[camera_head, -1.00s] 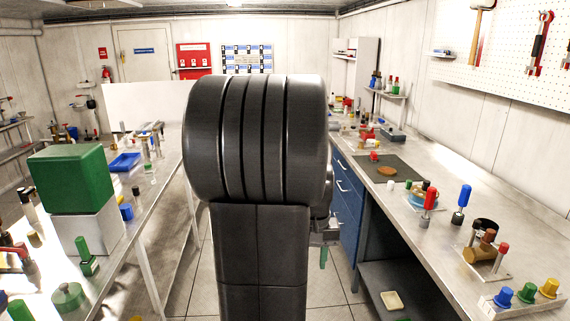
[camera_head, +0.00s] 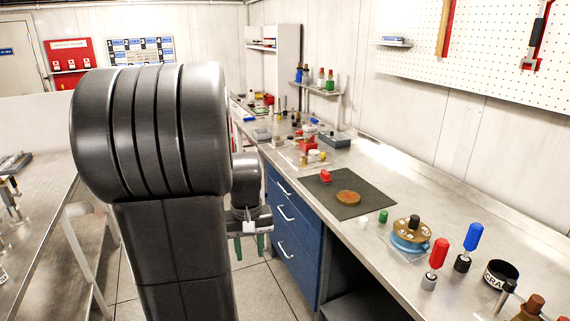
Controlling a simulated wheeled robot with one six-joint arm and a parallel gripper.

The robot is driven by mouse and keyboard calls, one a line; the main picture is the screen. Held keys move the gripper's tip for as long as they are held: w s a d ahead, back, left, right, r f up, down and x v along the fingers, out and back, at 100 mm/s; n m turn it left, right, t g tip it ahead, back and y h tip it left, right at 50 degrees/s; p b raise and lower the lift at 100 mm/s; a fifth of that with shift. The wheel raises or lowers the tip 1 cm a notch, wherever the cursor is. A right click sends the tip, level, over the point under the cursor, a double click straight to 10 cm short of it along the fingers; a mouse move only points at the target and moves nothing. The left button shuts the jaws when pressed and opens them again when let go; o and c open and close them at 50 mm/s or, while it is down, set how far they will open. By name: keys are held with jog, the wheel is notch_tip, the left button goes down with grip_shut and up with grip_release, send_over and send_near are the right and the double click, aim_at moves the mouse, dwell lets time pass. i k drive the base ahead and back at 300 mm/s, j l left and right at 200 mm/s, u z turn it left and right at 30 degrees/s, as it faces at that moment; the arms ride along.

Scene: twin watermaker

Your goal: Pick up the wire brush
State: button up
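I cannot pick out the wire brush with certainty. A dark-handled tool with a grey end (camera_head: 535,37) hangs on the pegboard at upper right, but I cannot tell what it is. My gripper (camera_head: 250,246) hangs low beside the blue drawers, partly behind my own arm. Its two green fingers are apart with nothing visible between them. It is away from the bench top items.
The right bench (camera_head: 450,215) holds a dark mat (camera_head: 318,193) with a brown disc (camera_head: 348,198), a red-handled item (camera_head: 439,252), a blue-handled item (camera_head: 471,243) and a black cup (camera_head: 500,274). Blue drawers (camera_head: 290,235) stand below. Another bench (camera_head: 40,215) is at left.

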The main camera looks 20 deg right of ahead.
aim_at(324, 176)
jog(key=i+l+u, duration=0.1)
jog(key=i, duration=1.55)
jog(key=i+z, duration=0.4)
jog(key=i, duration=0.2)
jog(key=i+j+z, duration=0.4)
jog(key=i+z, duration=0.2)
jog(key=z, duration=0.25)
jog(key=i+z, duration=0.2)
jog(key=z, duration=0.25)
jog(key=i+z, duration=0.2)
jog(key=z, duration=0.25)
jog(key=i+j+z, duration=0.15)
jog(key=z, duration=0.35)
jog(key=i+j+z, duration=0.2)
jog(key=z, duration=0.15)
